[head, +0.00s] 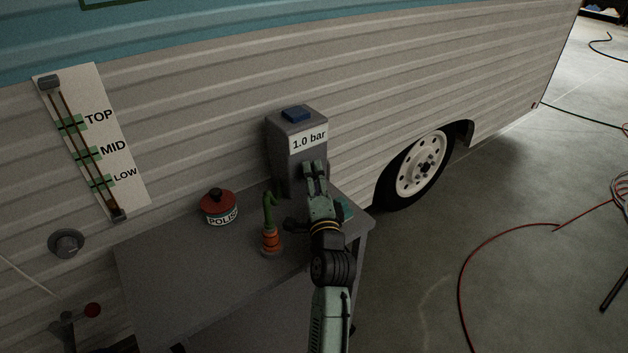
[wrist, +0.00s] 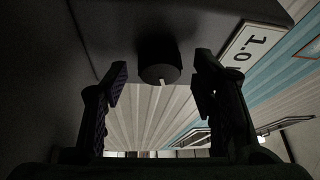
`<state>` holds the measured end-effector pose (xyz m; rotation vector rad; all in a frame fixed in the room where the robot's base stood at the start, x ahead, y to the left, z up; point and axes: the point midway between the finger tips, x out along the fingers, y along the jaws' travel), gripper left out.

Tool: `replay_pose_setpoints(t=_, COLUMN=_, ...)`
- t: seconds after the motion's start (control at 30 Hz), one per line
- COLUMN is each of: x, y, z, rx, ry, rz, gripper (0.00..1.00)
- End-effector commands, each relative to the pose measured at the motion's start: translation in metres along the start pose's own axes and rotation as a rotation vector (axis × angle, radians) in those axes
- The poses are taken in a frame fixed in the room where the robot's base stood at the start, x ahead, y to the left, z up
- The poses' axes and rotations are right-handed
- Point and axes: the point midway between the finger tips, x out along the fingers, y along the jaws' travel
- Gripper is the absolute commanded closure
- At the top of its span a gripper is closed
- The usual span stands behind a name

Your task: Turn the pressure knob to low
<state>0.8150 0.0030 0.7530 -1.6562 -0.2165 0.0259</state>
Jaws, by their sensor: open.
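The grey pressure box (head: 285,150) stands at the back of the table against the camper wall, with a white "1.0 bar" label (head: 309,140) and a blue block on top. In the wrist view the dark round pressure knob (wrist: 158,58) sticks out from the box's face, with a short white pointer mark on its rim. My gripper (head: 314,168) is in front of the box, below the label. It is open, with one finger on each side of the knob in the wrist view and a visible gap to each. In the head view my gripper hides the knob.
On the grey table (head: 180,255) stand a red-lidded polish tin (head: 219,207) and an orange bottle with a green hooked top (head: 270,238), close left of my arm. A TOP/MID/LOW slider panel (head: 90,140) is on the wall. The floor at right is open, with a red hose (head: 470,265).

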Motion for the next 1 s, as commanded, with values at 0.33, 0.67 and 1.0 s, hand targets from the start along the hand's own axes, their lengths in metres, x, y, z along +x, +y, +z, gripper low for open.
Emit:
replay_pose_setpoints(t=0.33, x=-0.031, y=0.002, z=0.0, rx=0.001, ry=0.002, rz=0.003, gripper=0.47)
replay_pose_setpoints(t=0.67, x=-0.097, y=0.002, z=0.0, rx=0.002, ry=0.001, rz=0.003, gripper=0.47)
replay_pose_setpoints(t=1.0, x=-0.12, y=0.0, z=0.0, rx=0.0, ry=0.0, rz=0.0, gripper=0.47)
